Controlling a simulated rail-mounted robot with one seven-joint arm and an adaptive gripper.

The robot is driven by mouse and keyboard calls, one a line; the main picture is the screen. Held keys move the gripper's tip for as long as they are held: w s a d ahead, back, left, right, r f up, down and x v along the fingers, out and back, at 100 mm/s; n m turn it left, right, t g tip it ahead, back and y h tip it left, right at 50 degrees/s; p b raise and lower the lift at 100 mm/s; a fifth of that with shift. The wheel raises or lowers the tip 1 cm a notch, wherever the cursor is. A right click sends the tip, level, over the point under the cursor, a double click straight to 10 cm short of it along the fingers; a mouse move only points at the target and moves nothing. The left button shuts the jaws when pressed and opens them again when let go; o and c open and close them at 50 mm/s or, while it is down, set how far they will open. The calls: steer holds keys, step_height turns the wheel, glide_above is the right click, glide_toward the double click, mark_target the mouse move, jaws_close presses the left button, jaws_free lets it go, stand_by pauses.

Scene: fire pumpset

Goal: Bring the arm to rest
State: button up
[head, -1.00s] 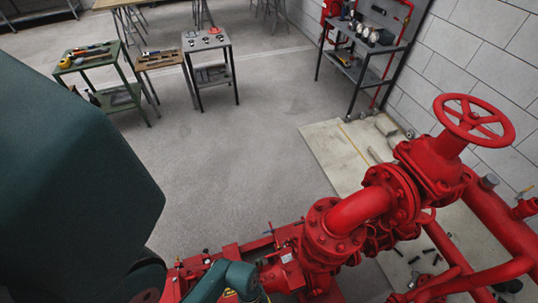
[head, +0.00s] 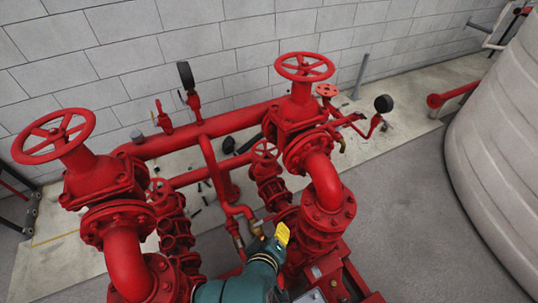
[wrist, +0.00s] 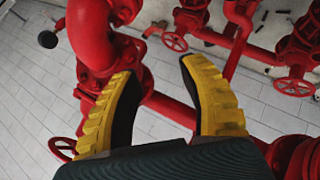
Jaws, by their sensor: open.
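My gripper (head: 282,234) shows at the lower middle of the head view, at the end of my teal arm, among the red pump pipes. Only a small part of its yellow finger pads is seen there. In the wrist view the two yellow ribbed fingers of my gripper (wrist: 158,68) stand well apart, with nothing between them. Red pipework shows beyond the fingertips; I cannot tell the distance to it.
A left red handwheel valve (head: 55,135) and a right red handwheel valve (head: 304,66) rise on both sides of the arm. Thin gauge pipes and a black gauge (head: 384,104) stick up nearby. A pale ribbed tank (head: 500,150) stands at right. Grey floor is clear between pump and tank.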

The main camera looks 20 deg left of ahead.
steer(key=w+d+r+m+t+h, duration=0.1)
steer(key=d+r+m+t, duration=0.2)
steer(key=d+r, duration=0.5)
steer(key=w+d+r+m+t+h, duration=0.1)
steer(key=d+r+m+t, duration=0.25)
steer(key=r, duration=0.85)
steer(key=w+d+r+m+t+h, duration=0.1)
steer(key=d+r+m+t, duration=0.1)
steer(key=d+r, duration=0.6)
steer(key=s+a+r+m+t+p, duration=0.1)
steer(key=s+r+m+t+p, duration=0.1)
steer(key=r+p, duration=0.6)
steer(key=s+a+r+m+t+y+p, duration=0.1)
steer(key=s+r+p, duration=0.3)
steer(key=r, duration=1.7)
steer(key=m+t+p, duration=0.1)
steer(key=p, duration=0.4)
steer(key=shift+a+r+m, duration=0.15)
steer(key=shift+r+m, duration=0.2)
steer(key=shift+r, duration=0.05)
steer(key=shift+s, duration=0.1)
